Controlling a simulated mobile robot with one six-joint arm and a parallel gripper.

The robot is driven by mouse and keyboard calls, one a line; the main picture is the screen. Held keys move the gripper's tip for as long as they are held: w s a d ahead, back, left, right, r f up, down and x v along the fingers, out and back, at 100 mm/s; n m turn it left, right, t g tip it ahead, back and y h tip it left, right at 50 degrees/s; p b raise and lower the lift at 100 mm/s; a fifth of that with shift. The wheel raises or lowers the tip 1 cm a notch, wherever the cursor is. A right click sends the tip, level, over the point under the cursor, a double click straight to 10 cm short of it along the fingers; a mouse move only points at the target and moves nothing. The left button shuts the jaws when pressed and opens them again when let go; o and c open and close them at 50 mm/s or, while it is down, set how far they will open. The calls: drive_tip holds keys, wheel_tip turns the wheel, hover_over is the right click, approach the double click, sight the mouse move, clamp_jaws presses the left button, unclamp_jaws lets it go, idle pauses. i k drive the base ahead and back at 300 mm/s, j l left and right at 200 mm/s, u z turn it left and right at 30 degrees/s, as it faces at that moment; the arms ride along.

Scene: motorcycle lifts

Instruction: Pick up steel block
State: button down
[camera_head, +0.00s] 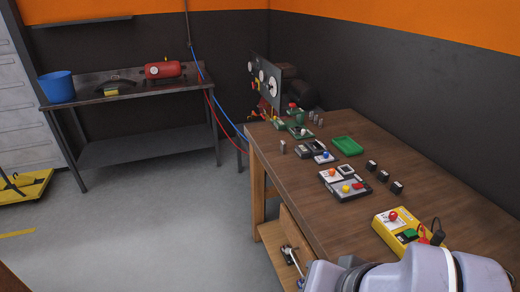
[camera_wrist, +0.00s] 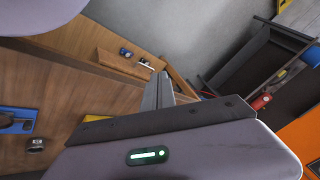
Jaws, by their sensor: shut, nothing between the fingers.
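Small grey metallic pieces stand on the wooden workbench (camera_head: 290,165) in the head view. One grey piece (camera_head: 283,147) is near its left edge, and a few small grey pieces (camera_head: 312,116) stand farther back. I cannot tell which is the steel block. My gripper (camera_wrist: 160,85) shows in the wrist view with its fingers together and nothing between them. It is apart from the grey pieces in the head view. My arm fills the bottom right of the head view, and the gripper is hidden there.
A green tray (camera_head: 347,146), small black blocks (camera_head: 397,187), button panels (camera_head: 345,187) and a yellow control box (camera_head: 394,228) occupy the bench. A gauge panel (camera_head: 265,82) stands at its far end. A dark table with a blue bucket (camera_head: 58,87) is at back left. Floor between is open.

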sight(284, 145)
drive_tip(key=j+z, duration=0.15)
drive_tip(key=i+j+z, duration=0.4)
drive_tip(key=j, duration=0.15)
drive_tip(key=i+j+z, duration=0.2)
drive_tip(key=j+z, duration=0.2)
drive_tip(key=j, duration=0.2)
drive_tip(key=i+j+z, duration=0.15)
drive_tip(key=j+z, duration=0.25)
drive_tip(key=j, duration=0.25)
drive_tip(key=j+z, duration=0.4)
drive_tip(key=j, duration=0.3)
drive_tip(key=j+z, duration=0.4)
drive_tip(key=j, duration=0.35)
drive_tip(key=i+j+z, duration=0.25)
drive_tip(key=j+z, duration=0.25)
drive_tip(key=j, duration=0.25)
drive_tip(key=i+j+z, duration=0.1)
drive_tip(key=j+z, duration=0.35)
drive_tip(key=j, duration=0.35)
drive_tip(key=j+z, duration=0.5)
drive_tip(key=j, duration=0.35)
